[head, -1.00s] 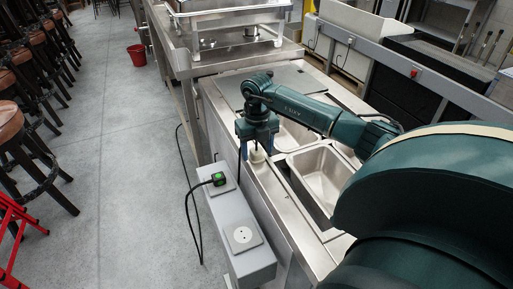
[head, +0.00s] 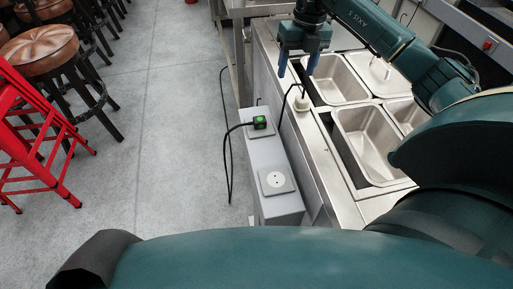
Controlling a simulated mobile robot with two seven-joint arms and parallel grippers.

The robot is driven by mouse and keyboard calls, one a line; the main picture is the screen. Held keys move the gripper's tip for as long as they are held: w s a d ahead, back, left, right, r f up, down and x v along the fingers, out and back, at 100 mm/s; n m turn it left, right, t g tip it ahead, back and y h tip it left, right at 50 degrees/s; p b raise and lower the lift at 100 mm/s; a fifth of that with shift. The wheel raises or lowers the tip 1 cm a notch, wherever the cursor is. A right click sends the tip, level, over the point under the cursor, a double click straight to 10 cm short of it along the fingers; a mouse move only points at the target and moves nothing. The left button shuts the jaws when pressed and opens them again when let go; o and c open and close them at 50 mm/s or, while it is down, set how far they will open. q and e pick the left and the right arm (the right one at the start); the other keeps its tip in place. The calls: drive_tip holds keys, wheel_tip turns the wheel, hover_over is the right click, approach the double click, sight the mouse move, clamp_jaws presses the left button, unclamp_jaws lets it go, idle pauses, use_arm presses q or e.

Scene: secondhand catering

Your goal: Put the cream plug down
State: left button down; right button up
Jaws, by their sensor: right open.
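The cream plug (head: 301,103) rests on the steel counter's front ledge, beside the sink basins. A dark cord runs from it. My right gripper (head: 298,68) is above the plug, with its two blue fingers apart and nothing between them. The plug is clear of the fingers. My left gripper is not in view.
A grey socket box (head: 265,155) runs along the counter front. A black plug with a green face (head: 260,122) sits in its far socket; the near socket (head: 274,180) is empty. Steel basins (head: 368,140) lie right of the plug. Red step ladder (head: 45,150) and stools stand left.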

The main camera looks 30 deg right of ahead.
drive_tip(key=s+a+f+n+y, duration=0.1)
drive_tip(key=a+f+y, duration=0.2)
drive_tip(key=a, duration=0.4)
drive_tip(key=s+a+f+n+y, duration=0.1)
drive_tip(key=a+f+y, duration=0.2)
drive_tip(key=a, duration=0.5)
drive_tip(key=s+a+r+m+t+y, duration=0.1)
drive_tip(key=s+a+m+t+y, duration=0.1)
drive_tip(key=a+m+t+y, duration=0.45)
drive_tip(key=s+a+r+m+t+y, duration=0.2)
drive_tip(key=s+a+m+t+y, duration=0.15)
drive_tip(key=a, duration=0.55)
drive_tip(key=s+d+f+m+h, duration=0.3)
drive_tip(key=s+f+m+h, duration=0.2)
drive_tip(key=f+m, duration=0.4)
drive_tip(key=s+d+f+m+h, duration=0.3)
drive_tip(key=s+f+m+h, duration=0.3)
drive_tip(key=m, duration=0.7)
wheel_tip(320, 180, down, 4)
drive_tip(key=shift+r+t+h, duration=0.25)
drive_tip(key=shift+t+h, duration=0.15)
drive_tip(key=shift+h, duration=0.8)
